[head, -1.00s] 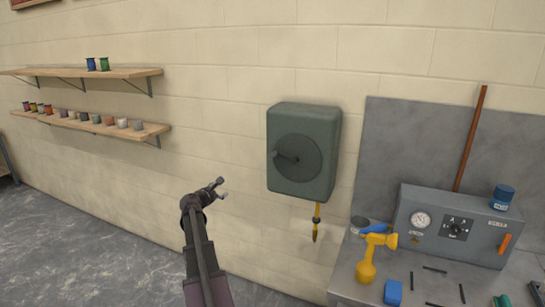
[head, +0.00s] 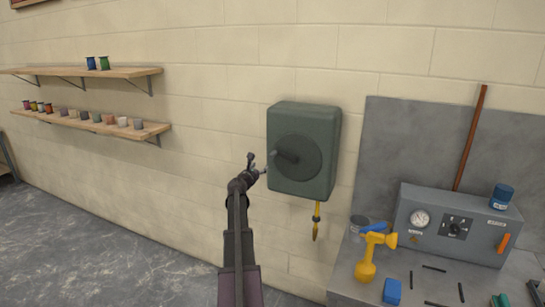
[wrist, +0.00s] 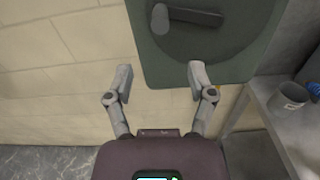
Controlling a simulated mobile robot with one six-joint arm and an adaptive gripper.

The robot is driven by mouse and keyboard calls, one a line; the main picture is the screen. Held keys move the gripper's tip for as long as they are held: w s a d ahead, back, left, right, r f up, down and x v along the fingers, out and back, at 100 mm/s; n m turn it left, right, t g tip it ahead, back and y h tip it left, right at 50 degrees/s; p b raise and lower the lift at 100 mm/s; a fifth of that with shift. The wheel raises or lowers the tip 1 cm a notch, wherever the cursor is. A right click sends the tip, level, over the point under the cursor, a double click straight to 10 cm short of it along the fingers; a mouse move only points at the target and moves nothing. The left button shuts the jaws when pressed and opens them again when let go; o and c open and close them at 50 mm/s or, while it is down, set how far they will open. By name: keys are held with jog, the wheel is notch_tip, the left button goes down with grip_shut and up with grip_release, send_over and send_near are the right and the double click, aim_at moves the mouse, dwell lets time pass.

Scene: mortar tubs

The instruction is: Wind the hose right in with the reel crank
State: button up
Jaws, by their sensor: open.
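The hose reel is a dark green box (head: 303,184) on the wall with a round disc on its front. A dark crank (head: 287,157) sticks out from the disc; its handle end points left. In the wrist view the crank arm and knob (wrist: 186,15) show at the top, beyond my fingertips. A short yellow hose end (head: 317,221) hangs below the box. My gripper (head: 258,165) is open and empty, at the left of the reel's front, short of the crank. In the wrist view its two fingers (wrist: 160,80) are spread apart, with nothing between them.
A grey bench (head: 345,283) stands to the right with a yellow tool (head: 366,258), a blue block (head: 392,291), a grey can (head: 359,226) and a gauge box (head: 452,226). Two wooden shelves (head: 85,72) with pots and spools hang at the left. The wall between is clear.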

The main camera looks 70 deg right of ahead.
aim_at(273, 155)
jog(key=d, duration=0.9)
jog(key=s+d, duration=0.1)
jog(key=d, duration=0.3)
jog(key=shift+d, duration=0.4)
grip_shut()
